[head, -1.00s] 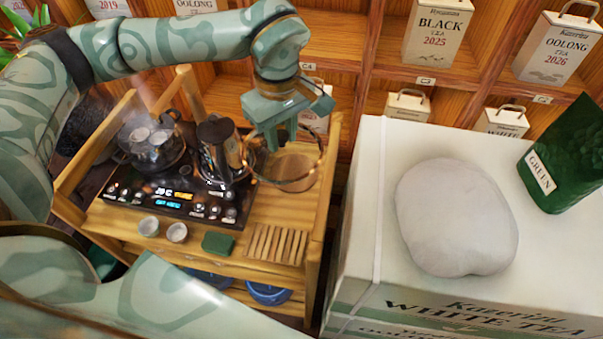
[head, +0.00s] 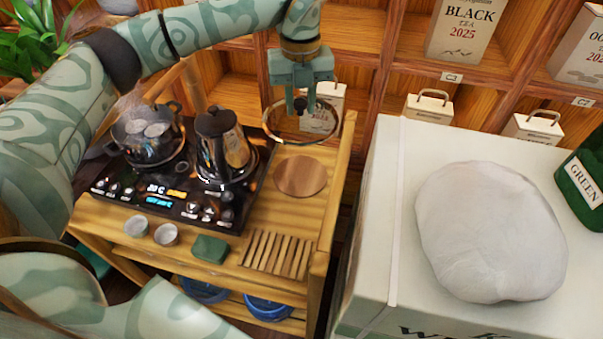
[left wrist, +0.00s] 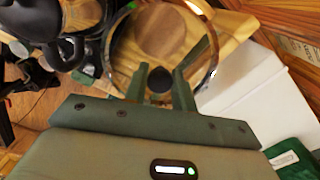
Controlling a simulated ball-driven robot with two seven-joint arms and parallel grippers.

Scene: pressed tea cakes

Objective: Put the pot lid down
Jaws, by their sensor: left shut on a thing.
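My left gripper (head: 300,108) is shut on the knob of the pot lid (head: 272,128), a clear glass disc with a metal rim. The lid is in the air above the back right of the wooden tea cart. In the left wrist view my gripper (left wrist: 160,84) holds the lid (left wrist: 213,72) by its dark knob, and a round wooden coaster (left wrist: 160,34) shows through the glass. In the head view the coaster (head: 300,177) lies bare on the cart top, below and in front of the lid. The open glass pot (head: 148,150) stands on the hob. My right gripper is not in view.
The black hob (head: 205,205) also carries a dark kettle (head: 222,150). Two small cups (head: 166,235), a green block (head: 210,249) and a slatted wooden rack (head: 276,254) are in front. A white box (head: 400,240) with a pale round bundle (head: 490,235) stands right.

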